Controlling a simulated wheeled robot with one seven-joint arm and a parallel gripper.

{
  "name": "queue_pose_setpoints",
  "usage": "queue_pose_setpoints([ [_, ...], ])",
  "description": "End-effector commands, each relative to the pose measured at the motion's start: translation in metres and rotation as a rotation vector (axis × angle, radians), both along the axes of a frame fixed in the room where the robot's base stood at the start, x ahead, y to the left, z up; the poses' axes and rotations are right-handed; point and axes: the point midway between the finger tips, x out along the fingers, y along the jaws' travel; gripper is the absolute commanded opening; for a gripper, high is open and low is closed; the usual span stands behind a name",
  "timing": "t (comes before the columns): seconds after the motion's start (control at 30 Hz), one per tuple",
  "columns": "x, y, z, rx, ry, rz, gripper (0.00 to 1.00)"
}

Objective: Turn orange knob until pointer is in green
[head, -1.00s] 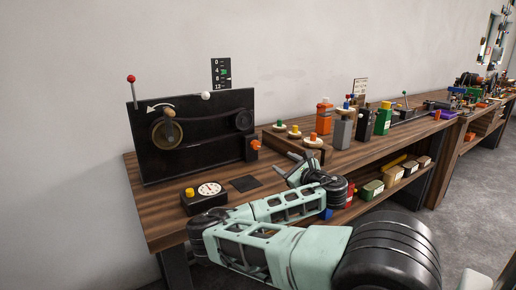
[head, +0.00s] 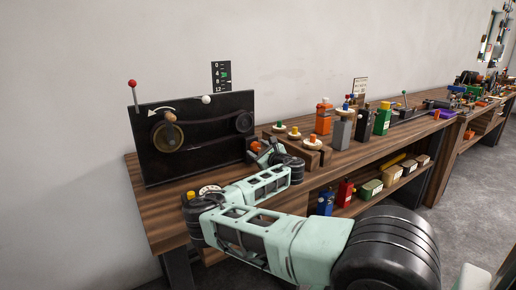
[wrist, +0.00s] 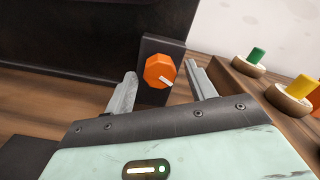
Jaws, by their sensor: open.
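The orange knob (wrist: 160,71) sits on a dark upright block beside the black belt panel (head: 190,138). It has a white mark pointing to the lower right in the wrist view. In the head view the knob (head: 255,146) shows just above my gripper (wrist: 161,73). My gripper is open, with one finger on each side of the knob in the wrist view; I cannot tell whether they touch it. A black scale plate (head: 221,75) with white numbers and a green mark stands behind the panel. Its pointer is too small to read.
A white round dial (head: 209,190) and yellow button (head: 191,195) are partly hidden by my arm. A wooden stand (head: 304,150) with coloured pegs on round bases is right of the knob. Several bottles stand farther right.

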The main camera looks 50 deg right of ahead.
Motion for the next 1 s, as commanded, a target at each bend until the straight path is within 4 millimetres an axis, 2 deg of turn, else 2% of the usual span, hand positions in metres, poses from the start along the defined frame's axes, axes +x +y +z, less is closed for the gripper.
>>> queue_pose_setpoints([
  [0.37,0.0059,-0.0015,0.0000,-0.001,0.000,-0.001,0.55],
  [0.5,0.0058,-0.0014,0.0001,0.000,0.000,-0.001,0.17],
  [0.53,0.0057,-0.0014,0.0001,0.000,0.000,-0.001,0.11],
  [0.83,0.0057,-0.0014,0.0001,0.020,-0.005,-0.001,0.11],
  [1.0,0.0058,-0.0014,0.0003,0.086,-0.023,-0.001,0.11],
])
